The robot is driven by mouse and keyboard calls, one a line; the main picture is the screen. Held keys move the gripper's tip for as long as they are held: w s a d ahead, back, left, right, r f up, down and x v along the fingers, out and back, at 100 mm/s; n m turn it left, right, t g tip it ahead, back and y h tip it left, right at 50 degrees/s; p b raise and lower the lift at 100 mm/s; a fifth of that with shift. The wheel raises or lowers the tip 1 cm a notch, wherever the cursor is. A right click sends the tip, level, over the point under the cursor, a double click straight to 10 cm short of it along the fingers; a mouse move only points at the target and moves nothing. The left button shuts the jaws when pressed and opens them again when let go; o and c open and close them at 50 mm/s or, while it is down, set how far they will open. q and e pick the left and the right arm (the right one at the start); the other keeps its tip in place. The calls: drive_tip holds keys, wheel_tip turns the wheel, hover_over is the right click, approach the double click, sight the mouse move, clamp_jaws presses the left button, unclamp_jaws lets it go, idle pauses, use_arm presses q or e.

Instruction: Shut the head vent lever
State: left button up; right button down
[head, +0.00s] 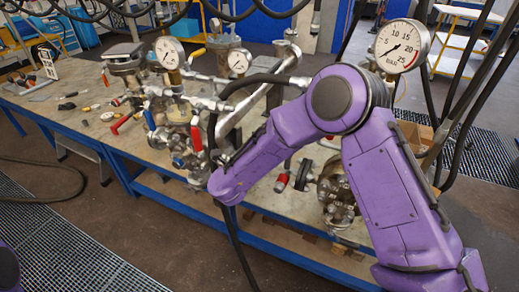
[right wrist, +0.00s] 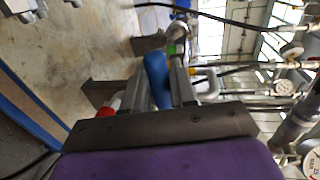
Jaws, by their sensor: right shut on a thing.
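In the right wrist view, my right gripper (right wrist: 155,68) is shut on a blue lever handle (right wrist: 157,80), which lies lengthwise between its grey fingers. A red handle (right wrist: 108,103) shows beside the left finger. In the head view, my right arm reaches across the bench to the valve cluster, and its gripper is hidden behind the wrist. A blue handle (head: 150,120) and a red handle (head: 196,136) stand on the valves there. I cannot tell from the pictures which lever is the head vent. My left gripper is not in view.
Pressure gauges (head: 169,53) rise above the pipework, with a larger gauge (head: 401,46) at the right. The bench (head: 60,108) carries loose tools and parts at the left. Black hoses hang overhead and beside the arm.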

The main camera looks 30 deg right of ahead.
drive_tip(key=shift+f, duration=0.1)
drive_tip(key=c, duration=1.1)
unclamp_jaws()
drive_tip(key=shift+o, duration=0.2)
drive_tip(key=b+v, duration=0.3)
drive_tip(key=v, duration=0.7)
drive_tip(key=shift+s+a, duration=0.1)
drive_tip(key=shift+a, duration=0.05)
